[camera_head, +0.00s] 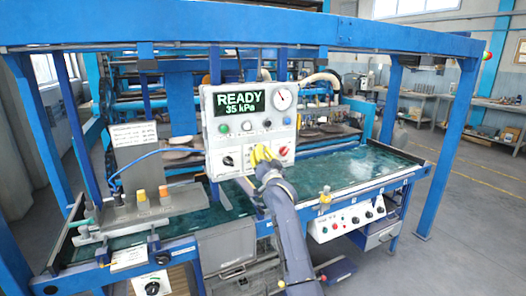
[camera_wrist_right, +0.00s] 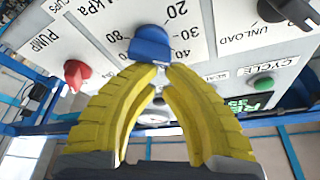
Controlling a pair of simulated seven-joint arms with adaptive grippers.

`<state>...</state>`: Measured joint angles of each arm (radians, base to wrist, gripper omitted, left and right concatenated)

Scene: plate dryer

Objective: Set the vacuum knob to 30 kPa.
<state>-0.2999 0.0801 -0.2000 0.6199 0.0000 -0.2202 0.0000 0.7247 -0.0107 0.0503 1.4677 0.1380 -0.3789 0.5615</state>
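The control panel (camera_head: 214,135) carries a display (camera_head: 238,103) reading READY and 35 kPa. The blue vacuum knob (camera_wrist_right: 152,45) shows in the right wrist view, where the panel appears upside down, with a kPa scale around it; I can read 20, 30, 40 and 80. My right gripper (camera_head: 262,155) is in front of the panel and hides the knob in the head view. In the wrist view its yellow fingertips (camera_wrist_right: 160,70) nearly meet and overlap the knob's lower edge. The knob is not between them; contact cannot be told. My left gripper is not in view.
A red PUMP knob (camera_wrist_right: 77,72) and a black UNLOAD knob (camera_wrist_right: 290,10) flank the vacuum knob. A green CYCLE button (camera_wrist_right: 263,85) is nearby. A round gauge (camera_head: 282,99) sits at the panel's upper right. Blue frame posts (camera_head: 450,150) stand around the green-topped table (camera_head: 350,168).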

